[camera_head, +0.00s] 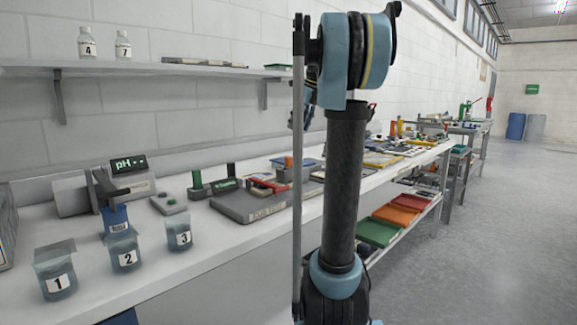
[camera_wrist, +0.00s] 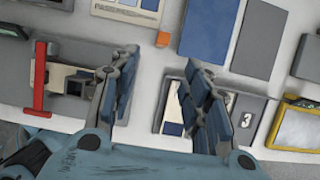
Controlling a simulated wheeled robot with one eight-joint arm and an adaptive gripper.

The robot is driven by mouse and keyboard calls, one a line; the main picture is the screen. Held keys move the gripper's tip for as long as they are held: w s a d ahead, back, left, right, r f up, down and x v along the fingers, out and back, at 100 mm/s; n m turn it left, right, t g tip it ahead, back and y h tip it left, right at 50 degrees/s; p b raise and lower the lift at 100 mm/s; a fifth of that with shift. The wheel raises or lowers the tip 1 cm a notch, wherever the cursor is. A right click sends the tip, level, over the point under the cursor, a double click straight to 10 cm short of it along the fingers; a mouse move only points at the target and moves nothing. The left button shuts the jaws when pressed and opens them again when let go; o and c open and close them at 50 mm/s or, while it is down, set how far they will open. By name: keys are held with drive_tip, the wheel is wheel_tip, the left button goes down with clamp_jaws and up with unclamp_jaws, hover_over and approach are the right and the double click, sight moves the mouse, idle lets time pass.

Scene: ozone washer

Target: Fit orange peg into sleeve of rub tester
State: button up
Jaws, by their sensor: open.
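My gripper (camera_wrist: 160,60) is open and empty in the wrist view, its two blue-and-grey fingers spread wide above a light worktop. A small orange block (camera_wrist: 162,39) lies between and just beyond the fingertips; I cannot tell whether it is the orange peg. In the head view, a short orange piece (camera_head: 289,162) stands behind a grey device (camera_head: 250,208) with a lettered front, green parts and a red part. I cannot tell for certain whether this is the rub tester, and no sleeve is clear.
Numbered beakers (camera_head: 122,250) and a pH meter (camera_head: 128,165) stand on the left bench.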

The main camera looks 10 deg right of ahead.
sight(288, 158)
drive_tip(key=shift+w+x, duration=0.15)
drive_tip(key=shift+x, duration=4.1)
drive_tip(key=shift+w+x, duration=0.15)
drive_tip(key=shift+x, duration=4.1)
drive_tip(key=shift+d, duration=0.15)
clamp_jaws()
